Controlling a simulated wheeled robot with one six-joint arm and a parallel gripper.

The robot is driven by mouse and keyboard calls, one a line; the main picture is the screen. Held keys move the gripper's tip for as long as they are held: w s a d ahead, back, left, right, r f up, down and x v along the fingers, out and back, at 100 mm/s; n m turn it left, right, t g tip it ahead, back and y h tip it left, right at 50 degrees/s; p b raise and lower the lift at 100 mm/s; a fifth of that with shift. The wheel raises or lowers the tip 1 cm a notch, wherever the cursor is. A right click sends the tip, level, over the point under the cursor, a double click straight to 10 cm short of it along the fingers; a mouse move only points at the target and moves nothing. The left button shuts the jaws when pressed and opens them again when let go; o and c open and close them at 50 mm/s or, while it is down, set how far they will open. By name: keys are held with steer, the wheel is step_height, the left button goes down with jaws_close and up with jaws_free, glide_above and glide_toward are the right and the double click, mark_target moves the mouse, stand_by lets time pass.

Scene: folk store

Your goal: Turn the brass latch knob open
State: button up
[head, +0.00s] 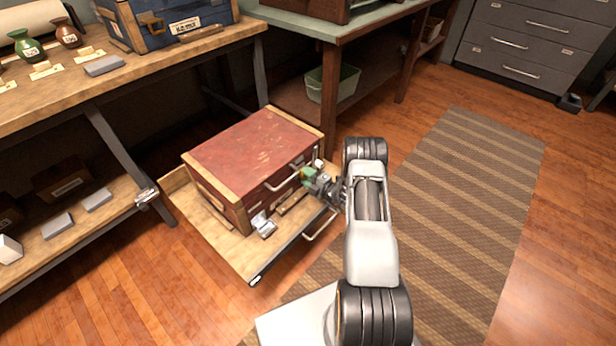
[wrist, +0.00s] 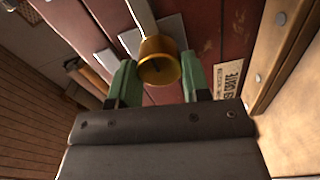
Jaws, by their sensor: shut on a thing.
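The brass latch knob (wrist: 160,62) is a round, cup-like gold piece on the front of the red crate (head: 250,150); the crate's red boards also show in the wrist view (wrist: 195,22). My gripper (head: 313,180) is at the crate's right-hand face. In the wrist view its green fingers (wrist: 158,77) stand on both sides of the knob, shut on it. A pale metal bar (wrist: 142,15) runs up from the knob. In the head view the knob is too small or hidden behind the gripper.
The crate rests on a low wooden platform (head: 205,225) with a metal handle at its edge. A metal handle (head: 283,180) crosses the crate's face. A workbench (head: 150,80) stands at left, a green bin (head: 332,83) behind. A striped rug (head: 460,190) lies clear at right.

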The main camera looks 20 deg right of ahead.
steer(key=shift+d, duration=0.1)
stand_by(0.3)
steer(key=o, duration=0.9)
steer(key=p+v, duration=0.3)
steer(key=v, duration=1)
steer(key=shift+s+r, duration=0.1)
steer(key=shift+s, duration=0.3)
